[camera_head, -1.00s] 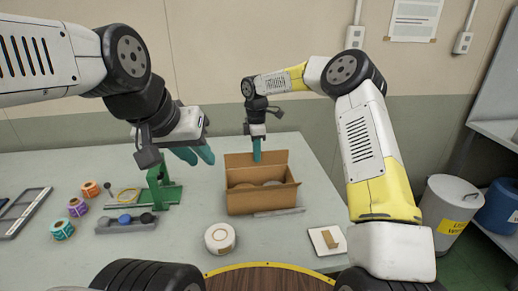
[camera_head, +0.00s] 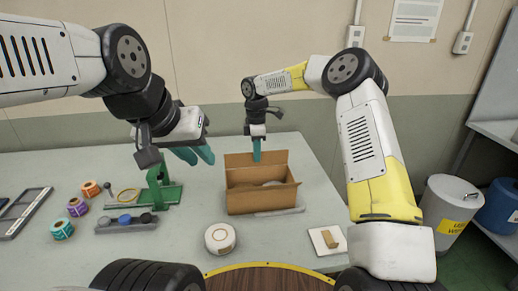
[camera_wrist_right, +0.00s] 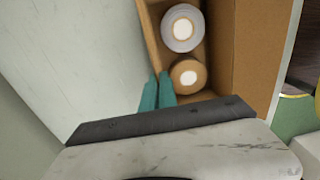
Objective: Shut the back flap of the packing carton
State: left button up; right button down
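The brown packing carton (camera_head: 262,201) stands open on the table, with its back flap (camera_head: 240,160) upright. My right gripper (camera_head: 257,150) points down at the middle of that flap, and one teal finger shows in front of it. In the right wrist view the two fingers (camera_wrist_right: 158,92) are close together. They straddle the carton's back edge and appear shut on the flap, though the pinch itself is partly hidden. Inside the carton lie a white roll (camera_wrist_right: 183,28) and a brown roll (camera_wrist_right: 188,76). My left gripper (camera_head: 194,155) is open and empty, left of the carton.
A green stand (camera_head: 160,187) and a grey holder (camera_head: 127,221) are left of the carton. Several coloured rolls (camera_head: 77,206) sit at the left.

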jog(key=shift+s+d+f+t+y, duration=0.15)
jog(key=shift+s+t, duration=0.35)
jog(key=shift+t, duration=0.45)
jog(key=shift+s+f+t+y, duration=0.15)
jog(key=shift+s+t, duration=0.3)
jog(key=shift+t, duration=0.55)
jog(key=shift+s+d+t+y, duration=0.1)
jog(key=shift+s+t+y, duration=0.1)
jog(key=shift+s+t, duration=0.55)
jog(key=shift+w+f+t, duration=0.1)
jog(key=shift+t, duration=0.6)
jog(key=c, duration=1.6)
grip_release()
jog(key=shift+c, duration=0.2)
jog(key=v, duration=0.7)
jog(key=shift+s+d+r, duration=0.15)
jog(key=shift+s+r, duration=0.1)
jog(key=shift+r, duration=0.05)
